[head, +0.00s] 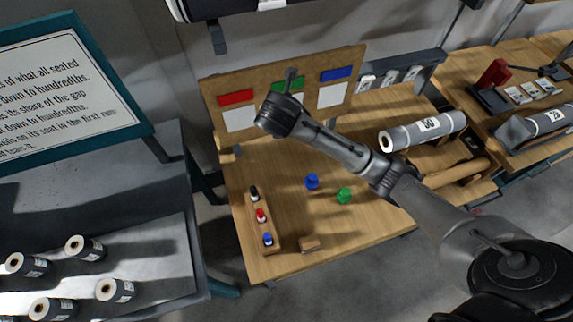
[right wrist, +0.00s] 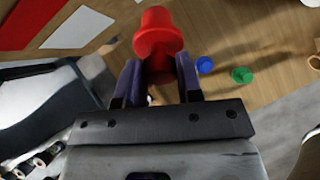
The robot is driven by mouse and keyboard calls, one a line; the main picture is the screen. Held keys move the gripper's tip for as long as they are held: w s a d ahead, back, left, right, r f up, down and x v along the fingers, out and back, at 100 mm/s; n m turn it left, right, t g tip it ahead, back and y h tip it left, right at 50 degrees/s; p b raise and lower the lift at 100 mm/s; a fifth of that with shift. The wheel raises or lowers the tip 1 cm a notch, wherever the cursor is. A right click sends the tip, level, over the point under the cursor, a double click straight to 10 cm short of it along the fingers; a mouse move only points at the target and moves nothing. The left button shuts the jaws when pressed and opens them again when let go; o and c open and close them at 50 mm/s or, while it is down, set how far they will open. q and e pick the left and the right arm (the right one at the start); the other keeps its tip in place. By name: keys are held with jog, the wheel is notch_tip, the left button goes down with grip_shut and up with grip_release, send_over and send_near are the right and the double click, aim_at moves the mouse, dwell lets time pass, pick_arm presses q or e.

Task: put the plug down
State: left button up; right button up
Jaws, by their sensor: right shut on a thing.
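My right gripper (right wrist: 154,78) is shut on a red plug (right wrist: 158,33), which sticks out beyond the two fingers in the right wrist view. In the head view my right gripper (head: 290,77) is in front of the board with coloured labels, and the red plug cannot be made out there. A blue plug (head: 312,181) and a green plug (head: 344,195) stand on the wooden table (head: 285,206). Both also show in the right wrist view, blue (right wrist: 204,65) and green (right wrist: 242,75). My left gripper is not in view.
A board (head: 308,88) with red, green and blue labels stands at the table's back. A wooden rack (head: 264,229) with small black, red and blue-topped items and a small brown block (head: 309,243) are at the front left. A grey roll (head: 423,131) lies at right.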

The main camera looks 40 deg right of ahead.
jog(key=shift+d+f+m+g, duration=0.2)
jog(key=shift+d+m+g, duration=0.2)
jog(key=shift+d, duration=0.05)
jog(key=shift+d+f+m+g, duration=0.2)
jog(key=shift+d+m+g, duration=0.2)
jog(key=shift+d, duration=0.05)
jog(key=s+d+f+m+g+y+p, duration=0.1)
jog(key=s+d+f+m+y+p, duration=0.25)
jog(key=f+m, duration=0.25)
jog(key=s+d+f+m+g+y+p, duration=0.2)
jog(key=s+f+m+y, duration=0.3)
jog(key=f+m, duration=0.15)
jog(key=shift+n, duration=0.35)
jog(key=shift+w+a+f+b, duration=0.45)
jog(key=shift+w+a+f, duration=0.05)
jog(key=shift+w+f, duration=1.4)
jog(key=shift+w+a+f+b, duration=0.4)
jog(key=shift+w+a+f, duration=0.1)
jog(key=shift+w+f, duration=1.35)
jog(key=shift+w+a+f+b, duration=0.45)
jog(key=shift+w+a+f, duration=0.05)
jog(key=shift+w+f, duration=1.4)
jog(key=shift+s+f, duration=0.1)
jog(key=o, duration=0.8)
jog(key=shift+c, duration=0.2)
